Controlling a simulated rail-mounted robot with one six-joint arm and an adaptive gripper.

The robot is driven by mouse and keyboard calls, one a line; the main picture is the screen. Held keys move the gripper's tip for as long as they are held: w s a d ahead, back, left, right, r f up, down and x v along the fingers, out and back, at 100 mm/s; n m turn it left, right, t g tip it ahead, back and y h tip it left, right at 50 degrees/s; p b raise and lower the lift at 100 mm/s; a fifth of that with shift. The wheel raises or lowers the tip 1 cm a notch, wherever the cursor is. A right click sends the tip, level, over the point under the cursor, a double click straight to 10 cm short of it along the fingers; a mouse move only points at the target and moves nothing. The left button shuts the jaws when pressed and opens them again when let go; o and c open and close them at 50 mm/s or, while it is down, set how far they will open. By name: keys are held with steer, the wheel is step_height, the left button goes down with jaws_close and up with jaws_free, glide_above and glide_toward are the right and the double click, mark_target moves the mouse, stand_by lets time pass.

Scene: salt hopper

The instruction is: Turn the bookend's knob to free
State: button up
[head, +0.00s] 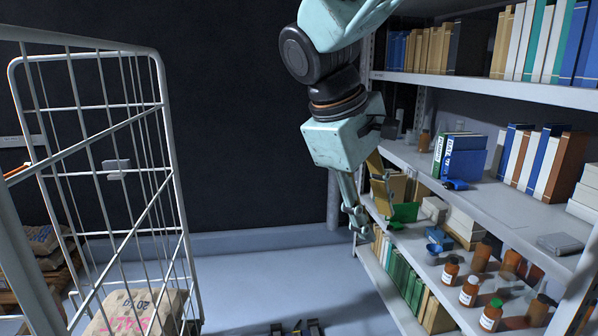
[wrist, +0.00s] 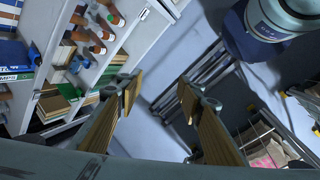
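The blue bookend (head: 472,164) stands on the middle shelf, against a few upright white, green and blue books (head: 446,150). A small dark blue knob (head: 455,185) shows low at its front, near the shelf edge. Its setting is too small to read. My gripper (head: 377,222) hangs pointing down in front of the shelving, left of the bookend and lower than it, touching nothing that I can see. In the wrist view my gripper (wrist: 160,92) is open and empty, its fingers wide apart over the floor.
The shelving (head: 500,90) fills the right side, with books, boxes and several brown bottles (head: 470,290). A grey box (head: 560,243) lies on the middle shelf. A wire cage trolley (head: 125,190) with a salt sack (head: 135,312) stands left. Floor between is mostly free.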

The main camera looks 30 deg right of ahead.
steer(key=w+d+f+n+g+h+p, duration=0.1)
steer(key=w+d+f+n+g+h, duration=0.15)
steer(key=w+d, duration=0.95)
steer(key=w+d+f+n+g+h+p, duration=0.1)
steer(key=w+d+n+g+h, duration=0.2)
steer(key=w+d, duration=0.9)
steer(key=n+h+p, duration=0.2)
steer(key=n+h, duration=0.4)
steer(key=h, duration=0.1)
glide_toward(445, 186)
steer(key=v, duration=0.5)
steer(key=shift+w+r, duration=0.2)
steer(key=shift+d, duration=0.2)
steer(key=shift+b+x, duration=1.1)
steer(key=shift+x, duration=5.65)
steer(key=shift+s+f, duration=0.1)
steer(key=shift+f, duration=0.05)
steer(key=c, duration=0.8)
